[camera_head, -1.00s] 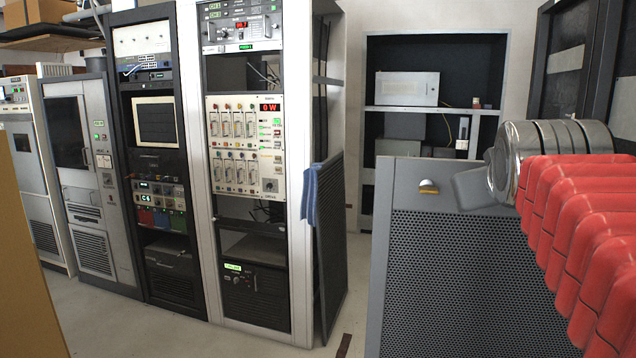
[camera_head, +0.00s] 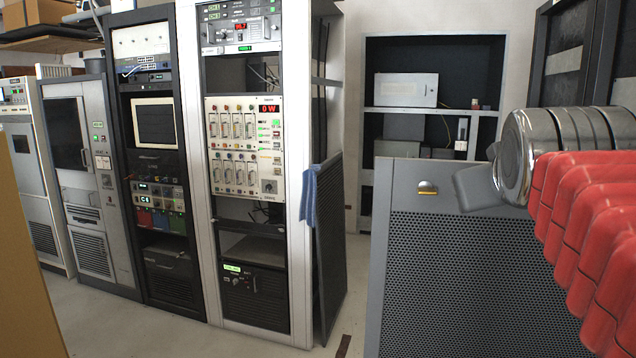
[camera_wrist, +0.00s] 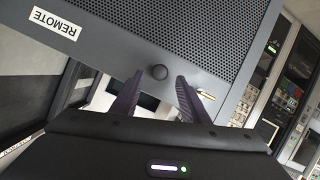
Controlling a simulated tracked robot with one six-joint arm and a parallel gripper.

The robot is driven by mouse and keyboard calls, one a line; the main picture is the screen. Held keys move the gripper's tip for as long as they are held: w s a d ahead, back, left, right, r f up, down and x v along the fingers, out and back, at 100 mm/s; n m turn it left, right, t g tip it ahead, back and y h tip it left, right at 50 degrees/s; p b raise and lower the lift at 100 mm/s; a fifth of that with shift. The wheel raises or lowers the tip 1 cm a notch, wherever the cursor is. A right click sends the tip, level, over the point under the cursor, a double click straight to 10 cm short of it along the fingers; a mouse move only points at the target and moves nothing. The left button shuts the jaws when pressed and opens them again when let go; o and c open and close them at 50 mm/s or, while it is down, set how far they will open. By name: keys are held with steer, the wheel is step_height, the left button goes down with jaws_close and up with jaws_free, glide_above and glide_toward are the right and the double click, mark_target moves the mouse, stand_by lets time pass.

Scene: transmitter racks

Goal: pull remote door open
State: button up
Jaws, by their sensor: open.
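The remote door (camera_wrist: 190,28) is a dark grey panel with a perforated face in the wrist view. A white REMOTE label (camera_wrist: 55,23) is on its frame. A round black knob (camera_wrist: 159,72) sits near the panel's edge. My gripper (camera_wrist: 158,93) is open, with its two dark fingers pointing towards the knob. The knob appears between and just beyond the fingertips, and nothing is held. A brass-coloured fitting (camera_wrist: 205,95) is near the right finger. The head view shows a grey perforated panel (camera_head: 470,270) with a brass fitting (camera_head: 427,187) near its top; its knob is not visible there.
Equipment racks stand at the left, including a white-framed rack (camera_head: 303,200) with a blue cloth (camera_head: 309,195) on its side. An open shelf unit (camera_head: 438,111) is at the back wall.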

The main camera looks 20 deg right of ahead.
steer(key=v, duration=1)
steer(key=shift+a+r, duration=0.1)
steer(key=shift+a, duration=0.05)
steer(key=w+a+f+g+y, duration=0.15)
steer(key=a+f, duration=0.25)
steer(key=f, duration=0.6)
steer(key=a+f+n+g+y, duration=0.1)
steer(key=a+f+y, duration=0.2)
steer(key=f, duration=0.7)
steer(key=w+a+f+g+y, duration=0.15)
steer(key=a+f, duration=0.25)
steer(key=f, duration=0.7)
steer(key=s+a+f+n+g+y, duration=0.1)
steer(key=s+a+f+n+y, duration=0.1)
steer(key=a+f, duration=0.4)
steer(key=shift+s+a+f+g, duration=0.15)
steer(key=shift+a+f+g, duration=0.2)
steer(key=shift+a, duration=0.35)
steer(key=shift+d, duration=0.1)
